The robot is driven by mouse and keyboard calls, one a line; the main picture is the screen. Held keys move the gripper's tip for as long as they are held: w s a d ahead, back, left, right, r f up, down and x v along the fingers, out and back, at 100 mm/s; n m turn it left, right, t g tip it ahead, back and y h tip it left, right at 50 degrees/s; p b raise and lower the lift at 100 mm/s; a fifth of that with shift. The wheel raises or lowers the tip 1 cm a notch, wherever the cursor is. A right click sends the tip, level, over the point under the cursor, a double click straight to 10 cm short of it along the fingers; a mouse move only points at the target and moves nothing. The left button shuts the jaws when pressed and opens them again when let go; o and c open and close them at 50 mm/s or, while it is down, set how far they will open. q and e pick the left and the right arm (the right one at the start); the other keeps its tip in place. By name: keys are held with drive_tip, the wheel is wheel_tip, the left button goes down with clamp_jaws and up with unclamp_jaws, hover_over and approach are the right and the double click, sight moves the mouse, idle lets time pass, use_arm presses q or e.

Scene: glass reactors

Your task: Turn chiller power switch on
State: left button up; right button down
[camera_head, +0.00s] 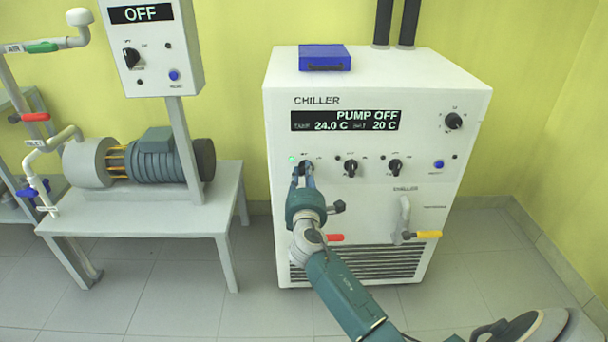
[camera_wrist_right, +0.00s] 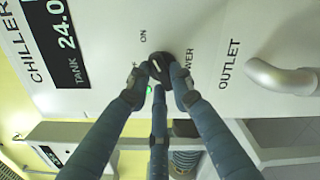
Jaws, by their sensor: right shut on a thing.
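The chiller (camera_head: 380,110) is a white cabinet whose dark display (camera_head: 345,120) reads "PUMP OFF", 24.0 C and 20 C. Its power switch, a black rotary knob (camera_wrist_right: 160,66), is at the left end of the knob row. My right gripper (camera_head: 303,168) is at that knob with its fingers shut around it. The wrist view shows the fingers touching the knob's sides, near the "ON" and "POWER" lettering. A small green light glows beside the knob (camera_head: 292,159). In the head view the fingers mostly hide the knob. My left gripper is not in view.
More black knobs (camera_head: 351,168) and a blue button (camera_head: 438,164) sit right of the gripper. Below are pipe outlets with red (camera_head: 335,238) and yellow (camera_head: 429,234) handles. A pump on a table (camera_head: 140,215) and a control box reading "OFF" (camera_head: 150,50) stand left.

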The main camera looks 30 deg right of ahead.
drive_tip(key=c, duration=1.5)
unclamp_jaws()
drive_tip(key=v, duration=1.2)
drive_tip(key=shift+s+f, duration=0.1)
